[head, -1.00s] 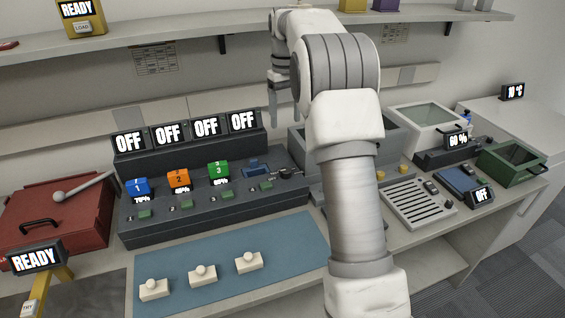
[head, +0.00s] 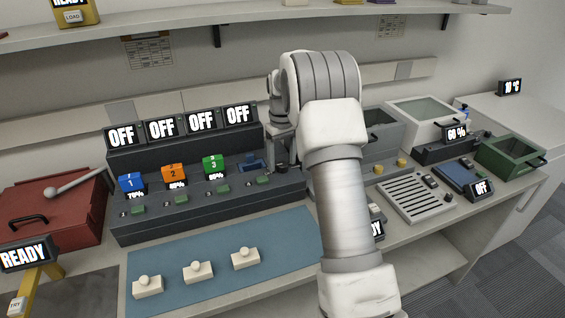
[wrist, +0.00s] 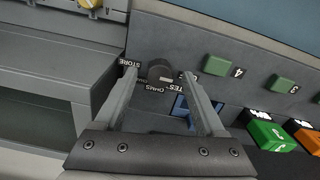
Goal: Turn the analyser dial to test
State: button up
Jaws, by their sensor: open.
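The analyser (head: 215,205) is a long dark grey unit with several OFF screens along its back. Its dial (wrist: 160,70) is a small dark round knob in the wrist view, by the labels STORE, OHMS and one partly hidden that begins "TES". A pale mark shows on the knob's lower right; I cannot tell exactly which label it points at. My gripper (wrist: 159,76) is open, with one finger on each side of the dial; contact is not clear. In the head view my gripper (head: 282,150) is above the analyser's right end, partly hidden by my arm.
Numbered blue, orange and green blocks (head: 213,165) and green buttons (wrist: 222,65) line the analyser. A grey open box (head: 382,135) stands close on its right. A blue mat (head: 215,280) with white knobbed blocks (head: 198,272) lies in front. A shelf (head: 240,20) runs above.

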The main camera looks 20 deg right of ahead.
jog(key=shift+f, duration=0.3)
grip_shut()
jog(key=shift+r+m, duration=0.1)
jog(key=shift+m, duration=0.2)
jog(key=m+p, duration=0.2)
jog(key=m, duration=0.1)
jog(key=m+p, duration=0.2)
jog(key=m, duration=0.3)
dwell(0.4)
dwell(0.4)
